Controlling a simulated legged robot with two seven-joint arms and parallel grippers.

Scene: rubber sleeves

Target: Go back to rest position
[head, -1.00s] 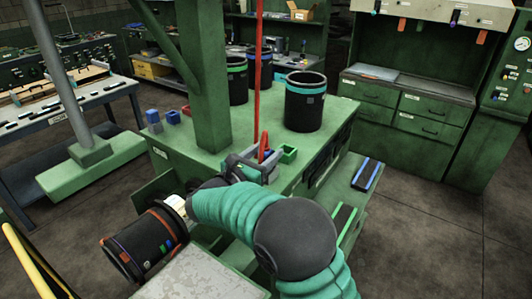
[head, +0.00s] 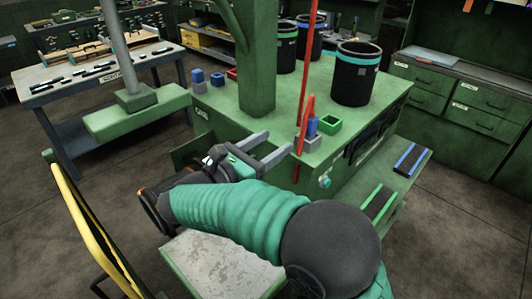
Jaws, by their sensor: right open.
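My right arm, in a teal ribbed sleeve, comes in from the lower right of the head view. Its right gripper (head: 279,141) is open, with two grey fingers apart and nothing seen between them. The fingers point up and right, in front of the green workbench (head: 225,118). My left gripper is not in view.
A thin red pole (head: 306,60) rises near the gripper. A yellow rail (head: 92,225) is at left. A worn metal plate (head: 222,265) lies below the arm. Open floor shows at right.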

